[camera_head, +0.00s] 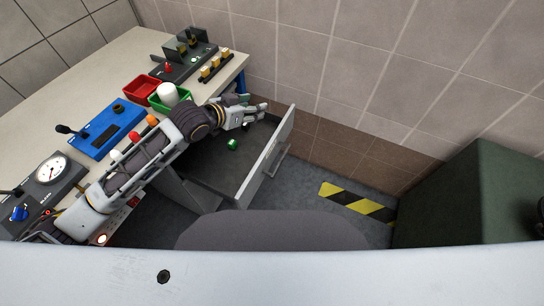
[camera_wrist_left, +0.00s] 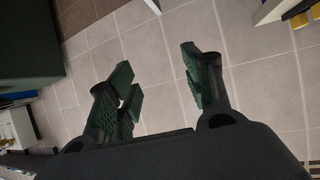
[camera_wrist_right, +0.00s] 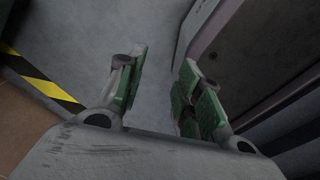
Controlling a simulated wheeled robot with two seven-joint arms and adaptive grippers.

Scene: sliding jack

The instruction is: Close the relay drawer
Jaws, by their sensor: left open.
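The relay drawer (camera_head: 214,176) is pulled out from under the workbench, its inside dark grey. Its light grey front panel (camera_head: 262,165) carries a bar handle (camera_head: 275,161) on the outer side. My left gripper (camera_head: 262,108) is open and empty, above the far part of the drawer, inside the front panel's far end; its spread fingers show in the left wrist view (camera_wrist_left: 160,90). My right gripper (camera_wrist_right: 158,88) is open with nothing between its fingers. It is out of the head view. A grey panel with a dark recess, likely the drawer, is at its right.
A green item (camera_head: 232,144) lies in the drawer. The workbench (camera_head: 118,60) holds a red bin (camera_head: 142,87), a blue lever box (camera_head: 104,130) and a gauge (camera_head: 50,170). A dark green cabinet (camera_head: 455,200) stands right. Floor with a striped mark (camera_head: 357,203) lies between.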

